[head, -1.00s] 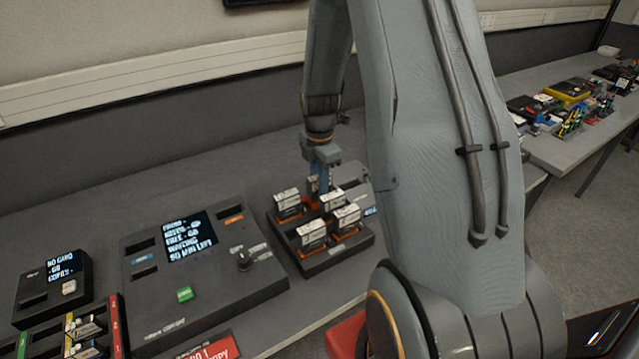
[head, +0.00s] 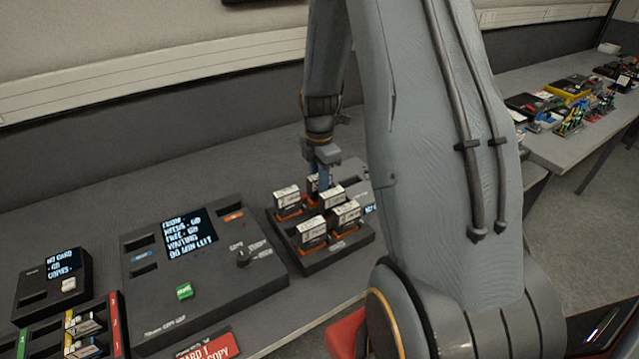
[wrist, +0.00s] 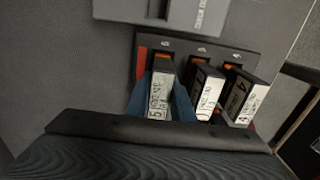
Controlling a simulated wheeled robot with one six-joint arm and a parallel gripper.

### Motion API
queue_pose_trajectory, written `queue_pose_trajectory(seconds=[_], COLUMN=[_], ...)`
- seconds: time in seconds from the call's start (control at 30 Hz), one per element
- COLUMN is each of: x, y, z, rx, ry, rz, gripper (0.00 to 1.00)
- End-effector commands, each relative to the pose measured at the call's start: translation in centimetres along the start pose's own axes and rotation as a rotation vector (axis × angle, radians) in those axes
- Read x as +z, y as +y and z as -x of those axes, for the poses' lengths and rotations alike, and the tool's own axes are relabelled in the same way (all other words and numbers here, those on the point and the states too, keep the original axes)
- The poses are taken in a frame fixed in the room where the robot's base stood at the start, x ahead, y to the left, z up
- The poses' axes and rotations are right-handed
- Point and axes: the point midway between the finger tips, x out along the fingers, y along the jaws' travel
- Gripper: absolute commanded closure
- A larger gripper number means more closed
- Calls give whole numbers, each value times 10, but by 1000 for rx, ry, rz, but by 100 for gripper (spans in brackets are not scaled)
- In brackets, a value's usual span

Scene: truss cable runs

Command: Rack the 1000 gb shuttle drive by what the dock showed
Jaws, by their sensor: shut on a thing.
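My gripper (head: 319,175) is at the back of a dark rack (head: 338,260) that holds several upright drives with white labels. In the wrist view its blue fingers (wrist: 160,100) are shut on a drive (wrist: 161,92), one finger on each side. The held drive lines up with an orange-marked slot at the left of the visible row; I cannot tell how deep it sits. Its label is too small to read as a capacity. Two more drives (wrist: 207,92) (wrist: 243,97) stand to its right. A wide dock console (head: 215,270) is left of the rack, its screen (head: 191,234) lit with several text lines, partly legible.
A smaller unit (head: 36,297) with a lit screen stands at far left, above a tray of coloured-edged slots (head: 118,330). A grey box (wrist: 180,12) adjoins the rack. A red sign (head: 210,347) lies at the front edge. Another cluttered table is at right.

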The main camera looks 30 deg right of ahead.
Motion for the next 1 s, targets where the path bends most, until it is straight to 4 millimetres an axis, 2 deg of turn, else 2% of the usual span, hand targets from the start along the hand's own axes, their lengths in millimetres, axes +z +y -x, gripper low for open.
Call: queue_pose_trajectory(seconds=[0.63,0.67,0.77,0.97,1.0], x=[0,0,0,0,0], y=[0,0,0,0,0], z=[-6,-6,-6,-6,-7], rx=[0,0,0,0,-1], ry=[0,0,0,0,0], rz=[0,0,0,0,0], gripper=[100,73,56,56,51])
